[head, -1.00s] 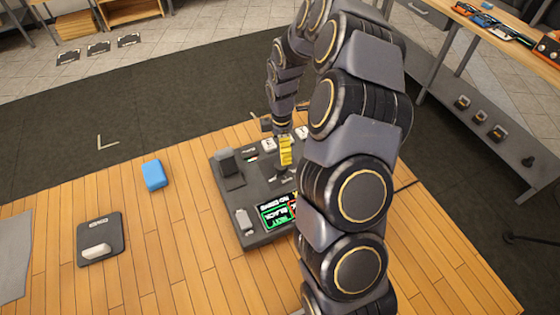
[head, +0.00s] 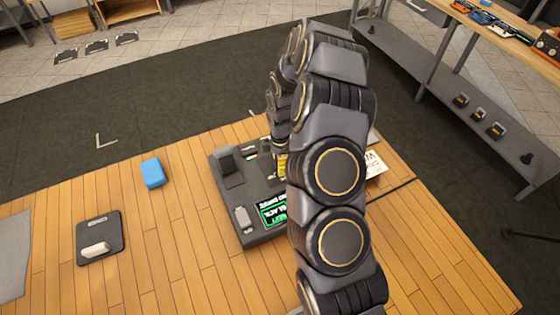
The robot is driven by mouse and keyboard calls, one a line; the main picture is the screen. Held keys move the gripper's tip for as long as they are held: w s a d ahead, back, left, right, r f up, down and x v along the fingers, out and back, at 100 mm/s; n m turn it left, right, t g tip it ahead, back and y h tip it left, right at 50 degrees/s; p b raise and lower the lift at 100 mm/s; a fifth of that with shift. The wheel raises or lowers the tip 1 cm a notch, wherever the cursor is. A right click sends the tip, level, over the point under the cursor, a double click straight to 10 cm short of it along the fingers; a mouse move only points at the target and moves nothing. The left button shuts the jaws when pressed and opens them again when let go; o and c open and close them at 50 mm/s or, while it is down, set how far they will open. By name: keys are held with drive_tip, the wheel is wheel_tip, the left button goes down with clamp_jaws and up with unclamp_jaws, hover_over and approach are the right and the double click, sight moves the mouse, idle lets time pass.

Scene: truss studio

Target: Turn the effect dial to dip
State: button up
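The dark control console (head: 236,205) lies on the wooden table in the head view. A small screen (head: 270,210) with a green edge and white lettering shows near its front; the lettering is too small and turned to read surely. I cannot make out the effect dial; my arm covers the console's right part. My gripper (head: 281,166) shows only as a yellow part over the console's right half, beside my arm. Its fingertips are hidden, so I cannot tell whether they are open or touch anything.
A blue block (head: 153,173) and a dark pad (head: 99,238) with a white piece lie left. A white card (head: 374,165) and a cable (head: 392,191) lie right.

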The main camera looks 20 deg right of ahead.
drive_tip(key=shift+m, duration=0.3)
drive_tip(key=m, duration=1)
drive_tip(key=shift+m, duration=0.4)
drive_tip(key=m, duration=1.1)
drive_tip(key=shift+m, duration=0.3)
